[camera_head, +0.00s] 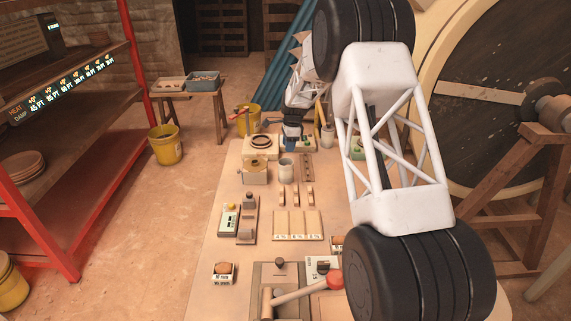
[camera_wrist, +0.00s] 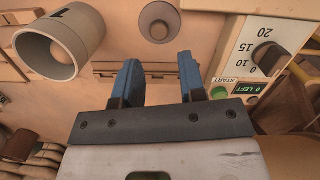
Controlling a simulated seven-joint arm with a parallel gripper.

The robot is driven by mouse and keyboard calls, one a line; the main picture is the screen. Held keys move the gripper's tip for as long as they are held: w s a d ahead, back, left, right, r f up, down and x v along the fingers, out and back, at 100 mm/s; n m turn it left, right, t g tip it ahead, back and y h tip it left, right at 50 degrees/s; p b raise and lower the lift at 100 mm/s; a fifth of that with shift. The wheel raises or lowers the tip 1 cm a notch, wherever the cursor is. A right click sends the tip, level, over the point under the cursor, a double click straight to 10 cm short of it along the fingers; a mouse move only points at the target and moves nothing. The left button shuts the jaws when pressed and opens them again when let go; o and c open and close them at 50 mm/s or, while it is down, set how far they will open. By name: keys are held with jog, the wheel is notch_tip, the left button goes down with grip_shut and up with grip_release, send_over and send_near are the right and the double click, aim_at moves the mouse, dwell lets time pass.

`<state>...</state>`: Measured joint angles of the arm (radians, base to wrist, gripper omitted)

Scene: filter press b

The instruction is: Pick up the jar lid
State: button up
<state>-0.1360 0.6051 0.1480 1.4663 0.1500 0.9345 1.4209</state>
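My gripper (camera_wrist: 161,64) has its two blue fingers well apart with nothing between them. In the head view my gripper (camera_head: 292,138) is low over the far part of the workbench. I cannot tell for certain which thing is the jar lid. A small round brownish-grey piece (camera_wrist: 159,22) with a paler centre lies just beyond the fingertips in the wrist view, apart from them; it may be the lid. A dark-rimmed round piece (camera_head: 261,141) on a pale block stands left of my gripper in the head view.
A dial timer with a green "0 LEFT" display (camera_wrist: 251,88) is close on the right. The bench (camera_head: 222,195) also holds a cup (camera_head: 286,168), pale strips (camera_head: 297,224) and a wooden-handled lever (camera_head: 305,292). A red shelf (camera_head: 70,150) stands left.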

jog(key=shift+f, duration=0.6)
jog(key=shift+s+a+f, duration=0.1)
jog(key=shift+a+f, duration=0.1)
jog(key=shift+f, duration=0.65)
jog(key=shift+a+f, duration=0.2)
jog(key=shift+f, duration=0.65)
jog(key=shift+s+a+f, duration=0.1)
jog(key=shift+a+f, duration=0.1)
jog(key=shift+f, duration=0.65)
jog(key=c, duration=0.7)
